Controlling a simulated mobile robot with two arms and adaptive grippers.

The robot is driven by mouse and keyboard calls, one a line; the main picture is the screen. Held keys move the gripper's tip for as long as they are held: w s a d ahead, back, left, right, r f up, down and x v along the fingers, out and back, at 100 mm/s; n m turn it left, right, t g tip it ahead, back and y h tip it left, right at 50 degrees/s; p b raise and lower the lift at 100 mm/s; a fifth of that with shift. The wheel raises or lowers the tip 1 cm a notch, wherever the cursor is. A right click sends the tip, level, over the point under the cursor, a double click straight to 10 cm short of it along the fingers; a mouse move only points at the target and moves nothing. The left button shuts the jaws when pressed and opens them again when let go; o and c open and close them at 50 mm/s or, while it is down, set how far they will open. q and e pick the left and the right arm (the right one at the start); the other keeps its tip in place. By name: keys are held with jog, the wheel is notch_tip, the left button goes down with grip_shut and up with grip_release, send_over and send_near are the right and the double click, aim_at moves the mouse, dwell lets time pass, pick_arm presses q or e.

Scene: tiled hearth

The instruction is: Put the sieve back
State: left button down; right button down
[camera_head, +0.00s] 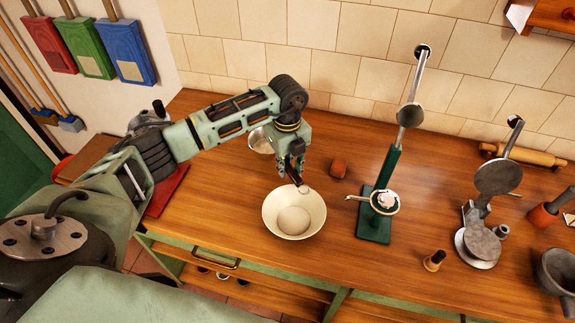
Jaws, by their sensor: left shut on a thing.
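My left gripper (297,170) reaches in over the counter, just behind and above a cream bowl (294,222). It is shut on a small dark thing with a pale end (305,189), mostly hidden by the fingers. I cannot tell if this is part of the sieve. A round, shallow metal-looking thing (259,141) lies behind the arm, partly hidden; I cannot tell if it is the sieve. A green stand (373,228) bears a small round dish (385,202) to the right of the bowl. My right gripper is out of view.
A metal press (482,244), a rolling pin (525,155) and a grey mortar (560,272) stand right. A small wooden piece (434,260) is near the front. A red board (167,190) lies left.

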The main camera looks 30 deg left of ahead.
pick_arm(q)
jog(key=shift+f, duration=0.25)
jog(key=c, duration=1.6)
grip_release()
jog(key=shift+c, duration=0.2)
